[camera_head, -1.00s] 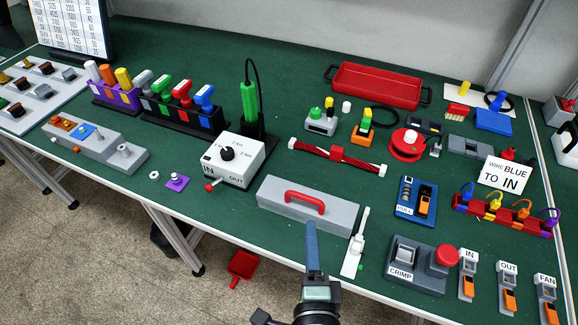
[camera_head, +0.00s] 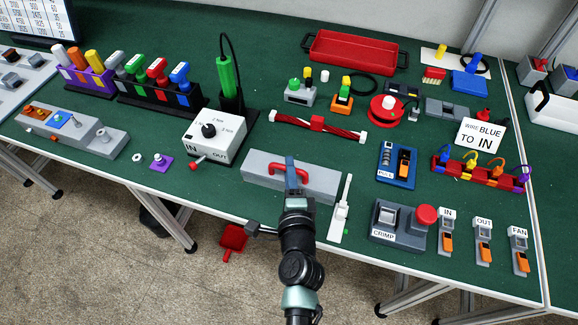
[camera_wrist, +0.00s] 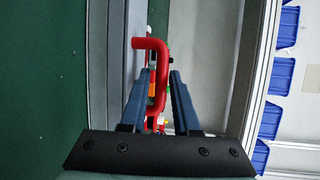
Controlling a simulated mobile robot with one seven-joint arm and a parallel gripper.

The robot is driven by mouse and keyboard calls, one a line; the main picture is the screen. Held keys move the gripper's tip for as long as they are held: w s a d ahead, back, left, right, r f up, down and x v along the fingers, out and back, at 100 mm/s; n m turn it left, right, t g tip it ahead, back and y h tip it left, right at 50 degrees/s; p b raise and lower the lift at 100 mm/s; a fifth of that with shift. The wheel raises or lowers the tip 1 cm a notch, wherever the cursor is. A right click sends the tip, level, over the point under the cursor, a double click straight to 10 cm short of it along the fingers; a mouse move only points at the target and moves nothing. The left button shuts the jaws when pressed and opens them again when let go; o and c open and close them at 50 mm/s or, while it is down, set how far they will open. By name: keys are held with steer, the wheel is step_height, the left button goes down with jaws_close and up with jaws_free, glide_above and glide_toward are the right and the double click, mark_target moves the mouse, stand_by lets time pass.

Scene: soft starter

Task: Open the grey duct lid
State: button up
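The grey duct lid (camera_head: 325,178) is a long light-grey bar lying flat near the table's front edge. A red arched handle (camera_head: 275,170) stands on it; it also shows in the wrist view (camera_wrist: 158,75). My gripper (camera_head: 291,165) is at the middle of the handle. In the wrist view my two blue fingers (camera_wrist: 161,75) are apart, with the handle's grip bar between them. The left finger looks very close to the bar; contact cannot be told. My gripper hides part of the handle and lid in the head view.
A white switch-like piece (camera_head: 341,212) stands just right of the lid, and the grey CRIMP unit (camera_head: 400,232) beyond it. The white IN/OUT box (camera_head: 214,138) is to the left. Behind the lid lies a red-and-white cable bundle (camera_head: 318,124), with bare green table between.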

steer(key=shift+w, duration=0.45)
jaws_close()
stand_by(1.2)
